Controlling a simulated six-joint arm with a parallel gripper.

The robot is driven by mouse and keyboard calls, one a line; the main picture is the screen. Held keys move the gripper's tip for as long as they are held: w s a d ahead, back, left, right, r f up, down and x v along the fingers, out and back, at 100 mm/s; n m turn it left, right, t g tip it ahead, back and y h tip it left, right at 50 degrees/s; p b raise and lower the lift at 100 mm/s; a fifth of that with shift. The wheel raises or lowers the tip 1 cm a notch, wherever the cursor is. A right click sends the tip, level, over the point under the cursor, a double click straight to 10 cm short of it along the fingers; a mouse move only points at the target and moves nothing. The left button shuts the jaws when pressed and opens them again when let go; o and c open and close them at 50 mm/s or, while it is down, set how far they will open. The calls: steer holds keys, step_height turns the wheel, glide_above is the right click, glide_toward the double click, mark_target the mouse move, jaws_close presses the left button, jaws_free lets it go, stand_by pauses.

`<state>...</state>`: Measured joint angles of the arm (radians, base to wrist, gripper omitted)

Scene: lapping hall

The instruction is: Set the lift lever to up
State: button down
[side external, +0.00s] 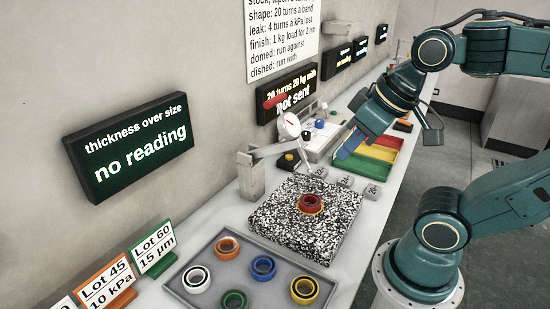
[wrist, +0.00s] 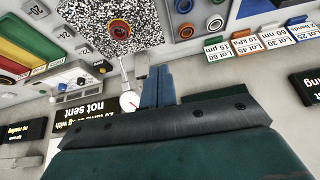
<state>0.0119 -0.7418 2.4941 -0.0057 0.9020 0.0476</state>
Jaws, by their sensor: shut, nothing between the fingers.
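A round white dial gauge (side external: 290,125) is held by a grey arm from a post (side external: 251,175) over the speckled plate. A small red piece (side external: 272,101) shows just above the gauge. It may be the lift lever's handle, but I cannot tell its setting. A red ring part (side external: 311,203) sits on the speckled plate. My gripper (side external: 346,151) is shut and empty, to the right of the gauge in the side view and apart from it. In the wrist view, my shut fingers (wrist: 158,82) appear beside the gauge (wrist: 129,101); the lever is not distinct there.
A grey tray (side external: 218,288) of coloured rings lies in front of the speckled plate (side external: 268,220). Several grey weights (side external: 344,182) stand beyond the plate. A tray with red, yellow and green sections (side external: 384,141) is behind them. Lot cards (side external: 107,284) stand by the wall.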

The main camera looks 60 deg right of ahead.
steer(key=shift+n, duration=0.3)
steer(key=w+d+r+m+h, duration=0.2)
steer(key=w+d+r+m, duration=0.2)
steer(key=m, duration=0.4)
steer(key=w+d+r+m+h, duration=0.2)
steer(key=w+d+r+m, duration=0.1)
steer(key=w+r+m, duration=0.2)
steer(key=w+m, duration=0.2)
steer(key=m, duration=0.1)
steer(key=shift+d+m+h, duration=0.3)
steer(key=shift+d+h, duration=0.1)
steer(key=shift+d+f, duration=0.1)
